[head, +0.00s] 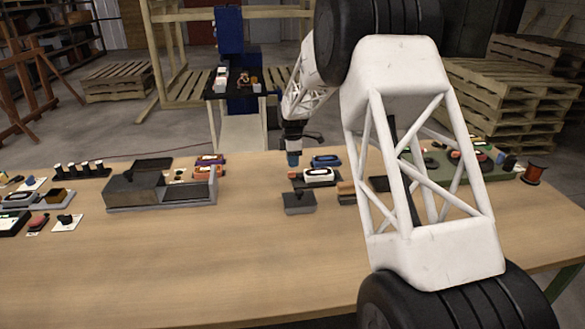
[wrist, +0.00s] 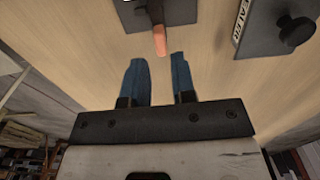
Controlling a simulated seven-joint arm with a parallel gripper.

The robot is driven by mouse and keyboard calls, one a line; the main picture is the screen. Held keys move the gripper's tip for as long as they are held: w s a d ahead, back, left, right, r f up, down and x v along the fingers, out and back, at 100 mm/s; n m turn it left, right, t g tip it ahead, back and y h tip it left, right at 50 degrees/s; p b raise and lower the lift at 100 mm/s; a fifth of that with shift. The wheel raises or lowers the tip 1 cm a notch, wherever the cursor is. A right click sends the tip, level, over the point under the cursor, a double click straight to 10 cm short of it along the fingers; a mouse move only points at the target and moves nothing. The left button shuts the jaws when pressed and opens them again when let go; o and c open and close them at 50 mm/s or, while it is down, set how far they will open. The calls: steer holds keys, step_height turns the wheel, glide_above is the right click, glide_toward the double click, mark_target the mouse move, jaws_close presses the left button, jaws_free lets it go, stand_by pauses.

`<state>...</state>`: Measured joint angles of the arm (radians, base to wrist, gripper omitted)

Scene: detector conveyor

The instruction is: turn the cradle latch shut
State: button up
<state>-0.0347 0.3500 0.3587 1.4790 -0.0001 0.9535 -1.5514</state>
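The latch (wrist: 160,40) shows in the wrist view as a short lever with an orange tip, mounted on a dark grey plate (wrist: 185,13) at the top edge. Its orange tip also shows in the head view (head: 292,174), at the left end of a dark cradle holding a white device (head: 318,176). My gripper (wrist: 156,60) is open, with two blue fingers apart and nothing between them. The lever tip lies just beyond the gap between the fingertips. In the head view my gripper (head: 292,160) points down just above the orange tip. Contact cannot be told.
A grey block with a black knob (head: 299,202) stands in front of the cradle; it also shows in the wrist view (wrist: 280,30). A blue device (head: 326,161) lies behind. A large grey metal box (head: 160,190) stands left. The front of the table is clear.

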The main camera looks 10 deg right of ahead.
mark_target(293, 172)
steer(key=shift+r, duration=1.25)
steer(key=shift+s+r, duration=0.3)
steer(key=shift+r, duration=0.05)
steer(key=s+d+r+m, duration=0.1)
steer(key=s+r+m, duration=0.2)
steer(key=s+r, duration=0.5)
steer(key=s+d+r+m+t, duration=0.1)
steer(key=s+r+m, duration=0.2)
steer(key=s, duration=0.9)
steer(key=s+d+r+m, duration=0.1)
steer(key=s+r+m, duration=0.2)
steer(key=s+r, duration=0.5)
steer(key=s+f+m, duration=0.2)
steer(key=s+m, duration=0.2)
steer(key=s, duration=1.2)
steer(key=s+f+m+t, duration=0.1)
steer(key=s+f+m, duration=0.2)
steer(key=s, duration=1.4)
steer(key=shift+d+m+t, duration=0.3)
steer(key=shift+m, duration=0.9)
